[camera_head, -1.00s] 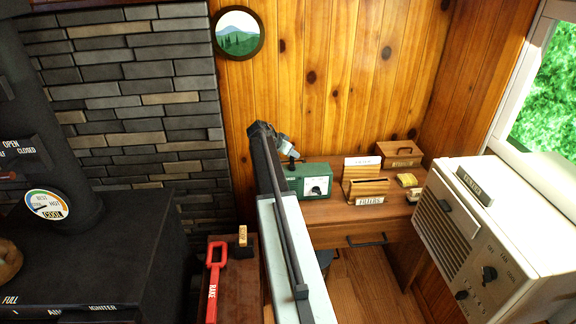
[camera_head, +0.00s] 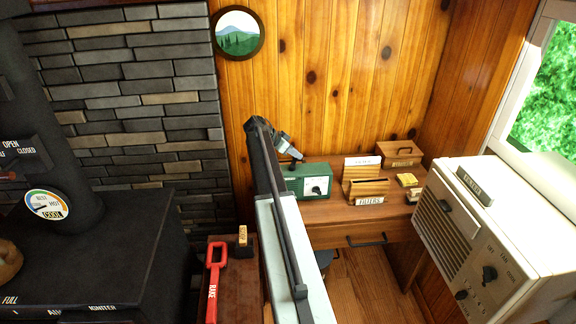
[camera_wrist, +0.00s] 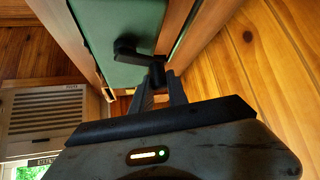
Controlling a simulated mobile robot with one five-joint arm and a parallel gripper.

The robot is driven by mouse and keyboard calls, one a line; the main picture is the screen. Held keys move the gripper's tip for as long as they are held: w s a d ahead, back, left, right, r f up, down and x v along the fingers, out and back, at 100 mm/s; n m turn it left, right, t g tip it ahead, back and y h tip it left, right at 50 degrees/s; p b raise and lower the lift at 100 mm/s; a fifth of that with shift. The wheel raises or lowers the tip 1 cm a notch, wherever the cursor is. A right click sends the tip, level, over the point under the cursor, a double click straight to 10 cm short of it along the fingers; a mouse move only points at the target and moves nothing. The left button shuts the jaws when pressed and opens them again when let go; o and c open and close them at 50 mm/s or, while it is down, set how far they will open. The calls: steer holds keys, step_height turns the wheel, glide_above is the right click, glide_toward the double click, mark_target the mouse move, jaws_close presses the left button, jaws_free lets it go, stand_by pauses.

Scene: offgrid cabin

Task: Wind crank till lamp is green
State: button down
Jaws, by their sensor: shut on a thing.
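The green box (camera_head: 310,181) with a white dial (camera_head: 318,187) on its front stands on the desk. In the wrist view the box (camera_wrist: 120,25) fills the upper left, with a black crank (camera_wrist: 127,50) on its side. My gripper (camera_wrist: 158,85) is shut on the crank's handle (camera_wrist: 157,70). In the head view my gripper (camera_head: 297,157) is just above the box's top left edge, and the crank cannot be made out there. I cannot make out a lamp on the box or its colour; the small green light in the wrist view is on my gripper's own housing.
The desk (camera_head: 335,214) also holds a wooden file holder (camera_head: 362,188) and a lidded wooden box (camera_head: 399,153). A cream heater-like unit (camera_head: 490,235) stands to the right. The wood wall is close behind.

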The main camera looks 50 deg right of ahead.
steer(key=shift+d+m+g, duration=0.15)
steer(key=shift+m+g, duration=0.15)
steer(key=shift+m, duration=0.1)
steer(key=shift+s+m+g+y, duration=0.3)
steer(key=shift+s+d+m+g, duration=0.15)
steer(key=shift+m+g, duration=0.35)
steer(key=shift+m, duration=0.3)
steer(key=shift+s+y, duration=0.15)
steer(key=shift+y, duration=0.15)
steer(key=shift+s+d+m+g+y, duration=0.1)
steer(key=shift+s+m+g+y, duration=0.2)
steer(key=shift+m, duration=0.3)
steer(key=shift+s+m+g+y, duration=0.1)
steer(key=shift+m+g+y, duration=0.1)
steer(key=shift+m+g, duration=0.3)
steer(key=shift+s+m, duration=0.1)
steer(key=shift+m, duration=0.4)
steer(key=shift+s+a+y, duration=0.2)
steer(key=shift+s+y, duration=0.1)
steer(key=shift+s, duration=0.15)
